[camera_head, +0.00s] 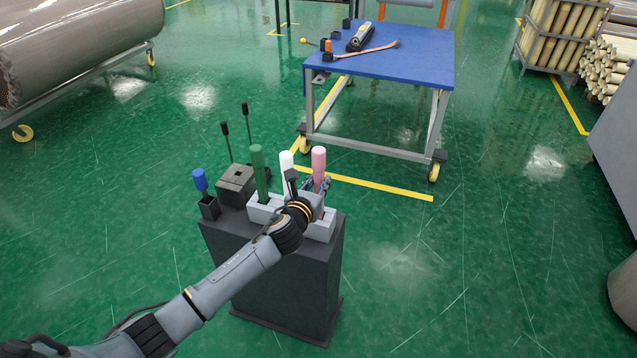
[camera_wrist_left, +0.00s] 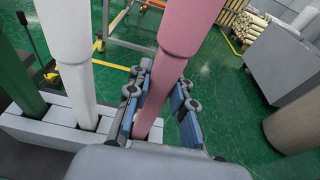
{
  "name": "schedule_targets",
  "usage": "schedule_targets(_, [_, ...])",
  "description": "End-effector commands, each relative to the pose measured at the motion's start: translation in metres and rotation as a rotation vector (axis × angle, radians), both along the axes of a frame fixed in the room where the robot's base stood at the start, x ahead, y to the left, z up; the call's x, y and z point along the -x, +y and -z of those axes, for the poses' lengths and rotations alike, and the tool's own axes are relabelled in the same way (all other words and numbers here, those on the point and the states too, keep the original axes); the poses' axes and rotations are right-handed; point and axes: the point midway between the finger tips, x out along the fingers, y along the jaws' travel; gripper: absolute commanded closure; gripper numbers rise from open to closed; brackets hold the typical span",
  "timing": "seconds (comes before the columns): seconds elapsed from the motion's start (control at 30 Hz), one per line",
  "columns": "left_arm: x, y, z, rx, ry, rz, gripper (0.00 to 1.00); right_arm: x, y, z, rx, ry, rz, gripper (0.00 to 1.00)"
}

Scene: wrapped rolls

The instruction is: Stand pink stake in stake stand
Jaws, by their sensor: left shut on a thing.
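The pink stake (camera_head: 318,160) stands upright at the right end of the row; it also shows large in the left wrist view (camera_wrist_left: 182,35). My left gripper (camera_head: 321,186) is shut on its lower, narrower part, with one finger on each side of it in the left wrist view (camera_wrist_left: 158,108). The light grey stake stand (camera_head: 326,228) lies under the row, below my gripper. My right gripper is not in view.
A white stake (camera_head: 286,162) and a green stake (camera_head: 259,172) stand in the stand to the left. A dark block (camera_head: 236,182) and a blue-handled tool (camera_head: 200,180) in a black holder share the dark cabinet (camera_head: 275,290). A blue table (camera_head: 395,65) is behind.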

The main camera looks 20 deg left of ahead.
Motion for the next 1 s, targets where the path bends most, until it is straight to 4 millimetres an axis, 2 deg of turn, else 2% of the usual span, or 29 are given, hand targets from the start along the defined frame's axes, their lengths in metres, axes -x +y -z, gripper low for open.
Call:
schedule_targets(0.1, [0.0, 0.0, 0.004, 0.002, -0.003, 0.001, 1.0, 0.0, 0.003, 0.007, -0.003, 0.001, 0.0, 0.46])
schedule_targets(0.53, [0.0, 0.0, 0.004, 0.001, -0.003, 0.001, 1.0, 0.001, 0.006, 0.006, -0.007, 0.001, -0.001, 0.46])
schedule_targets(1.0, [0.0, 0.0, 0.013, 0.0, -0.003, 0.001, 1.0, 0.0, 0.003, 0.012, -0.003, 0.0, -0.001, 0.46])
